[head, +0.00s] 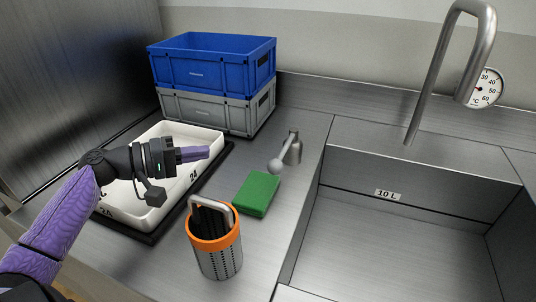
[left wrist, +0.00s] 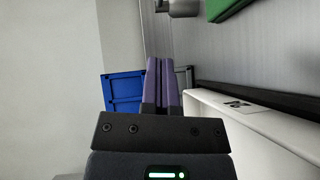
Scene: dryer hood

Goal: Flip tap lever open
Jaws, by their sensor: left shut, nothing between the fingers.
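The tap lever (head: 285,155) is a short metal handle with a ball end, on a round metal base beside the sink. It tilts toward the front left. The tap spout (head: 438,70) is a tall metal pipe arching over the sink. My left gripper (head: 208,153) is shut and empty, above the white tray and left of the lever, apart from it. In the left wrist view the closed purple fingers (left wrist: 161,75) point up the picture, and a metal piece (left wrist: 183,7), likely the lever or its base, is cut off at the top edge. My right gripper is out of view.
A green sponge (head: 257,194) and an orange-rimmed metal basket (head: 216,255) stand in front of the lever. A blue crate (head: 210,65) sits on a grey crate (head: 200,108) behind my gripper. The white tray (head: 150,222) lies below. The sink (head: 400,240) is empty.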

